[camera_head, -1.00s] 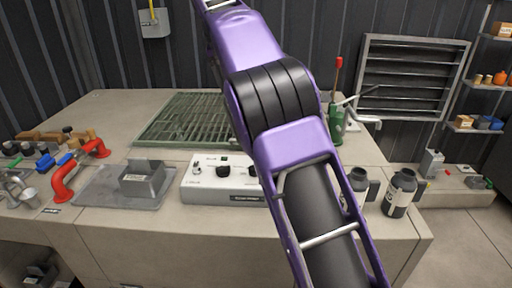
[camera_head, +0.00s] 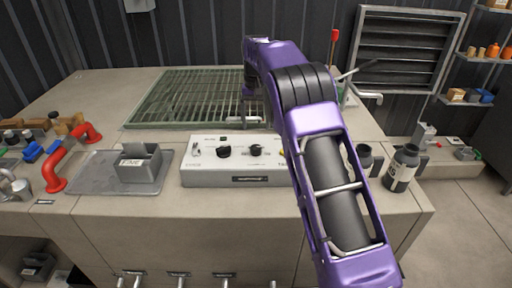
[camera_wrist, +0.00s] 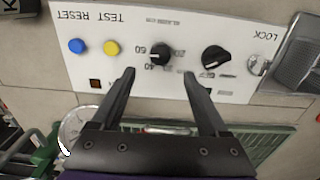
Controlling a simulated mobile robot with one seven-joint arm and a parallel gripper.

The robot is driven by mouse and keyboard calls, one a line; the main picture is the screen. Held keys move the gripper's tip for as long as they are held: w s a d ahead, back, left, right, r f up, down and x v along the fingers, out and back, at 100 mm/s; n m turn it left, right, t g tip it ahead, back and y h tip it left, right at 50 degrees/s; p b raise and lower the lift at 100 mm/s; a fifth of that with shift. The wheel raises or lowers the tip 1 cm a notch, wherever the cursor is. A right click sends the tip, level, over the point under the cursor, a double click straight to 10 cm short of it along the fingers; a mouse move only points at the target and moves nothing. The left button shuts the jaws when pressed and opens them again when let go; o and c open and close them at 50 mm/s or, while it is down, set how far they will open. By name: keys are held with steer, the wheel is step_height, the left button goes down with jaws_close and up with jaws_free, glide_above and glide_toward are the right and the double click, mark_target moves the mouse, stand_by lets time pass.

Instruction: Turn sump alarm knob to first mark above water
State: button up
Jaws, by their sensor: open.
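A white control panel (camera_head: 210,178) stands on the bench in front of the green grating, with two black knobs. The right knob (camera_head: 256,150) also shows in the wrist view (camera_wrist: 160,52), upside down, with 60 and 40 printed beside it. Its exact pointer setting is too small to tell. The other knob (camera_head: 223,151) is at the right in the wrist view (camera_wrist: 216,58). My gripper (camera_wrist: 158,76) is open and empty, its fingertips apart near the numbered knob, not around it. In the head view it is small, behind the panel over the grating.
A blue button (camera_wrist: 77,46), a yellow button (camera_wrist: 112,48) and a lock switch (camera_wrist: 257,66) flank the knobs. A grey tray (camera_head: 90,180) with a bin and a red pipe handle (camera_head: 58,165) lie left. Dark bottles (camera_head: 403,168) stand right. The green grating (camera_head: 190,95) lies behind.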

mark_target(256, 147)
step_height(256, 147, down, 10)
steer(key=shift+r+b, duration=0.25)
steer(key=shift+b, duration=0.05)
jaws_close()
stand_by(0.4)
